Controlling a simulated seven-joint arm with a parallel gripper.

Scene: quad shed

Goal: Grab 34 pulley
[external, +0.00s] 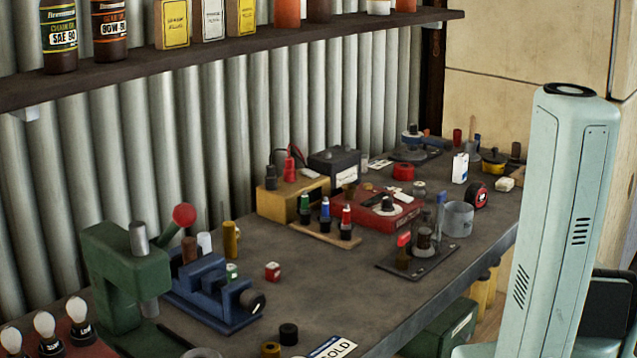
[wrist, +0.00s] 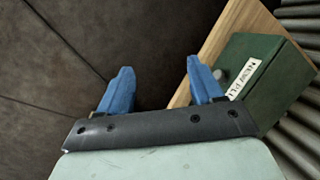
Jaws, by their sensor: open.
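I cannot make out a pulley marked 34 in either view. In the external view, a small dark round part (external: 288,334) and a brass-coloured round part (external: 270,349) lie at the bench's front edge, beside a card ending in "OLD" (external: 333,347); no number is readable on them. A green box (wrist: 262,78) with a white label, partly legible as "NEW PU", is right of my gripper (wrist: 162,76) in the wrist view. My gripper is open, its blue fingers apart with nothing between them. It does not show in the external view.
The grey bench (external: 330,290) carries a green press (external: 125,270), a blue vise (external: 210,290), a red box (external: 375,207) and several small tools. A labelled green box (external: 445,335) is below the bench's front edge. A shelf (external: 200,60) with bottles hangs above.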

